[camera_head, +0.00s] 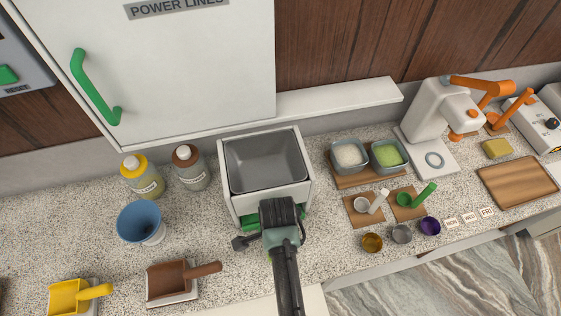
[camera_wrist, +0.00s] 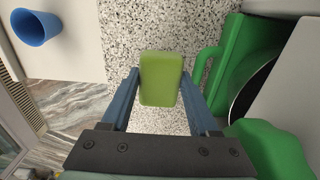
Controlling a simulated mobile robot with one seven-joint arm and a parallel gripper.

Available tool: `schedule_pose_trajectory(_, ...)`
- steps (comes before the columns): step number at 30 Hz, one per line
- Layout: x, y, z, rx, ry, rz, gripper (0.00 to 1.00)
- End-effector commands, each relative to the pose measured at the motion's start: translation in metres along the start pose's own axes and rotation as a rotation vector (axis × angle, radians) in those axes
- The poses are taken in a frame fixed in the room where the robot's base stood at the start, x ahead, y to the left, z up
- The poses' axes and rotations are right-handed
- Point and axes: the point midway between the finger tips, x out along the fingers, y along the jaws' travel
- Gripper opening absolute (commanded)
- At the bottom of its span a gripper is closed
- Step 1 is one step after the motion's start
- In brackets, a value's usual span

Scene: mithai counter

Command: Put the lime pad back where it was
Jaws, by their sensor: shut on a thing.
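The lime pad (camera_wrist: 160,72) is a small, rounded green block. In the wrist view it sits between the two blue fingers of my gripper (camera_wrist: 160,100), which is shut on it. Speckled counter shows behind the pad; I cannot tell how far below it lies. The place where the pad was before cannot be told from these frames.
Green parts (camera_wrist: 223,75) of the unit are close on the right in the wrist view. A blue cup (camera_head: 141,222), two bottles and a brown scoop (camera_head: 168,281) stand left. Bowls on a board (camera_head: 354,182), small cups and a yellow block (camera_head: 497,148) are right.

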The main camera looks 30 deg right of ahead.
Motion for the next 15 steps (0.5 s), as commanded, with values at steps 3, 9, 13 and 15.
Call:
schedule_pose_trajectory(3,0.024,0.002,0.004,0.001,0.001,0.000,0.09)
schedule_pose_trajectory(9,0.029,0.003,0.007,0.004,0.000,-0.001,0.09)
schedule_pose_trajectory(13,0.028,0.003,0.007,0.004,0.000,0.000,0.09)
schedule_pose_trajectory(15,0.029,0.003,0.007,0.004,0.000,0.000,0.09)
